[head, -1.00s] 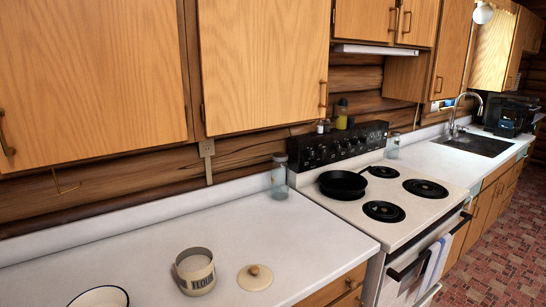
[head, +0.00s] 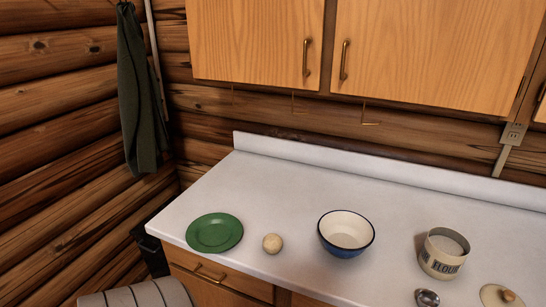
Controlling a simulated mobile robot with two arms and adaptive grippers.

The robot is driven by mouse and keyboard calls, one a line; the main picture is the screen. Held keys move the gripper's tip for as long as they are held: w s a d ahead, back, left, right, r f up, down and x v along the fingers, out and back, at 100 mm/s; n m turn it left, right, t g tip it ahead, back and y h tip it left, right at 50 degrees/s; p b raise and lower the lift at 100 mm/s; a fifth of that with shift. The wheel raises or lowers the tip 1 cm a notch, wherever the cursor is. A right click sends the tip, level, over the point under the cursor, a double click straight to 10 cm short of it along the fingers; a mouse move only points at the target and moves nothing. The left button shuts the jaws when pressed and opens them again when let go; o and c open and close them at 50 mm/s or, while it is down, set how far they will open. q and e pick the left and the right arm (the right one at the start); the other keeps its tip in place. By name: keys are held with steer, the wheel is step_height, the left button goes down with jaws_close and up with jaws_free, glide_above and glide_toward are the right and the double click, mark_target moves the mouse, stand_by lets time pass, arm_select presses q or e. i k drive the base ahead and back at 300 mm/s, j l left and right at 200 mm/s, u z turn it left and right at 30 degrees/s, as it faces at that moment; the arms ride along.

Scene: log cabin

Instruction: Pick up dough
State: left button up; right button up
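The dough (head: 272,243) is a small pale round ball on the white counter in the head view. It sits between a green plate (head: 215,232) on its left and a blue bowl with a white inside (head: 346,231) on its right, apart from both. Neither of my grippers shows in the head view.
A flour canister (head: 443,253), a metal scoop or spoon (head: 427,297) and a round lid with a knob (head: 500,296) are on the counter at the right. Wooden cabinets (head: 420,45) hang above. The counter (head: 300,195) behind the dough is clear.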

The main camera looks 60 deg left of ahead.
mark_target(272, 243)
steer(key=u, duration=1.7)
